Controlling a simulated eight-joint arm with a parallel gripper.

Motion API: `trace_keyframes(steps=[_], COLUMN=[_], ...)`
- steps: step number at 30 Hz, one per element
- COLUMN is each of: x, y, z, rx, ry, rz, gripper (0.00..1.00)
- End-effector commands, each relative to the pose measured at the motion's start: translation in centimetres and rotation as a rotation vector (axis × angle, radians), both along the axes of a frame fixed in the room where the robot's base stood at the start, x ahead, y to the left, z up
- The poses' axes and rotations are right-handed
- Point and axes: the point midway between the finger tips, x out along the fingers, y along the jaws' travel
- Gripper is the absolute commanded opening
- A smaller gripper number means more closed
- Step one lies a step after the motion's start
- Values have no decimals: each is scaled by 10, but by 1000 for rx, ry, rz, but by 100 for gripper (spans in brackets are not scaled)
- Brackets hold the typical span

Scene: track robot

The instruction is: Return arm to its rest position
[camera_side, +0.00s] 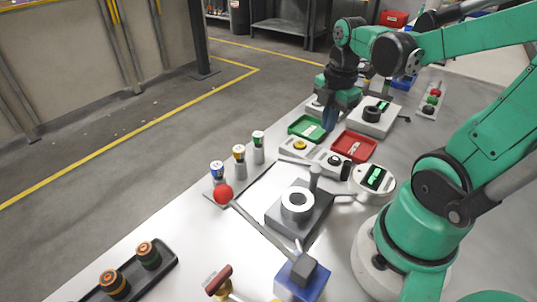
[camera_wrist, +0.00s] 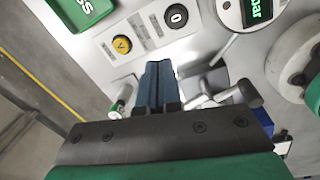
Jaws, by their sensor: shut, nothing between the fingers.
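My gripper (camera_side: 329,118) is at the end of my green and black arm, above the far part of the white table. In the wrist view its blue fingers (camera_wrist: 159,82) are together and hold nothing. In the side view it hangs pointing down, close above the area between a green tray (camera_side: 306,129) and a red tray (camera_side: 354,146). The gap between fingertips and table is hard to judge.
A dark tray (camera_side: 170,262) holds two cylinders.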

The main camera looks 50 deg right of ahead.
Motion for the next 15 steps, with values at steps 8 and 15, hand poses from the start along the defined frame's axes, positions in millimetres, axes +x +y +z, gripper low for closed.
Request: trace_keyframes(steps=[8,15], x=[35,48], y=[64,111], z=[16,27], rx=[106,376], ry=[-314,-470], rz=[-629,-1063], gripper=[0,0])
